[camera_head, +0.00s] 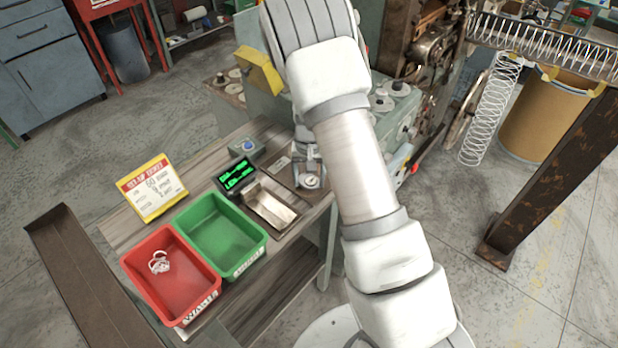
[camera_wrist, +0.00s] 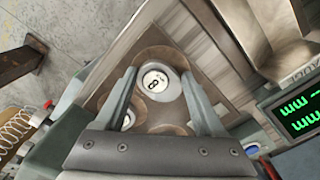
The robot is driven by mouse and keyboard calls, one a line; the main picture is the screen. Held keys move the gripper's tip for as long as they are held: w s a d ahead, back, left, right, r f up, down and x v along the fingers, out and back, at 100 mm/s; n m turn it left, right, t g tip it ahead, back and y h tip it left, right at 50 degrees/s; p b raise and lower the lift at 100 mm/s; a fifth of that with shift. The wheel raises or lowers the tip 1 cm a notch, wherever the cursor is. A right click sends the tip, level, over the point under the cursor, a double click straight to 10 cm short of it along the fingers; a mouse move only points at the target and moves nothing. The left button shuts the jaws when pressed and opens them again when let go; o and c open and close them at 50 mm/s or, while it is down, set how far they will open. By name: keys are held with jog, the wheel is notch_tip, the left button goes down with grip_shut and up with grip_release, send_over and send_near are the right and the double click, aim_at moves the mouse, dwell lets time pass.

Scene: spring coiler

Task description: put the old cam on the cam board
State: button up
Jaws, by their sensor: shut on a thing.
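The old cam (camera_wrist: 158,86), a grey disc with a pale numbered face, is between the two fingers of my gripper (camera_wrist: 158,80) in the wrist view. My gripper is shut on it. The cam board (camera_wrist: 150,51), brown with round places, lies below and around the held cam. I cannot tell whether the cam touches it. Another pale disc face (camera_wrist: 128,118) shows partly behind the left finger. In the head view my gripper (camera_head: 309,178) is over the far right corner of the bench, and my arm hides part of that area.
A metal tray (camera_head: 270,204), a green gauge display (camera_head: 238,175), a green bin (camera_head: 221,232) and a red bin (camera_head: 172,276) with a pale part inside stand left of my gripper. A sign (camera_head: 152,187) stands behind the bins. The coiler machine (camera_head: 395,105) is beyond the bench.

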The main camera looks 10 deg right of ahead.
aim_at(309, 182)
jog(key=o, duration=1.6)
jog(key=shift+c, duration=0.2)
notch_tip(309, 182, up, 12)
jog(key=s+r+n+t+y, duration=0.1)
jog(key=s+r+t, duration=0.1)
jog(key=s+r, duration=1)
jog(key=s+r+n+t, duration=0.1)
jog(key=s+r, duration=0.2)
jog(key=s, duration=0.4)
jog(key=s+r+n+t+h, duration=0.1)
jog(key=s+r+t, duration=0.1)
jog(key=s+r, duration=0.2)
jog(key=shift+s+r+t+b, duration=0.3)
jog(key=shift+s+b, duration=0.1)
jog(key=shift+s, duration=1.25)
